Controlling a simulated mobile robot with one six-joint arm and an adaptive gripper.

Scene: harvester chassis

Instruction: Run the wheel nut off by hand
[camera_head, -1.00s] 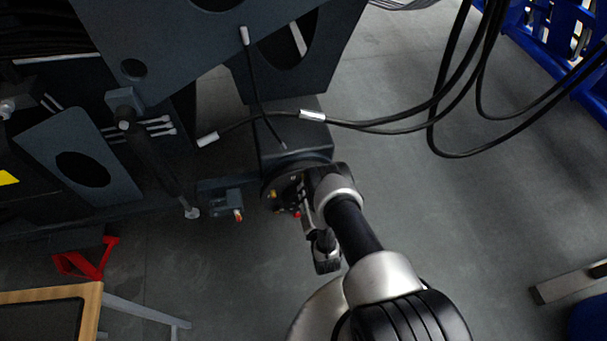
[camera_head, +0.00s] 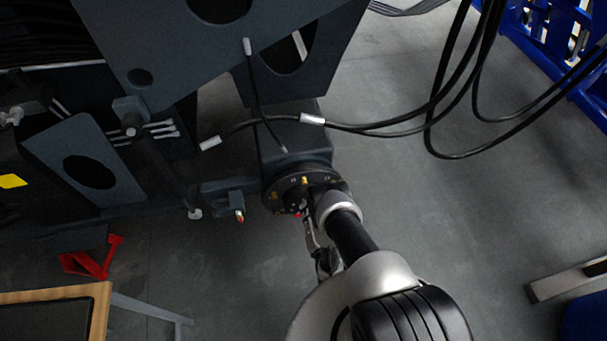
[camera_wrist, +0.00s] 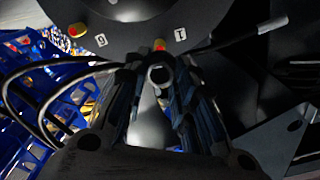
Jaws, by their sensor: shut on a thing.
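The dark wheel hub disc (camera_head: 290,188) sits at the end of the chassis arm and carries small yellow and red stud ends. In the wrist view its face (camera_wrist: 125,32) fills the top, with white number tags beside the studs. My gripper (camera_wrist: 160,76) comes in from below, its two dark fingers on either side of a small round hollow metal nut (camera_wrist: 160,73). The jaws are shut on this nut, just below a red-tipped stud (camera_wrist: 159,45). Whether the nut still touches the stud is unclear.
Black hoses (camera_head: 390,128) loop over the floor to the right of the hub. A grey bracket (camera_head: 228,199) stands left of the hub, and a red stand (camera_head: 95,258) is lower left. A blue crate (camera_head: 545,45) is at upper right.

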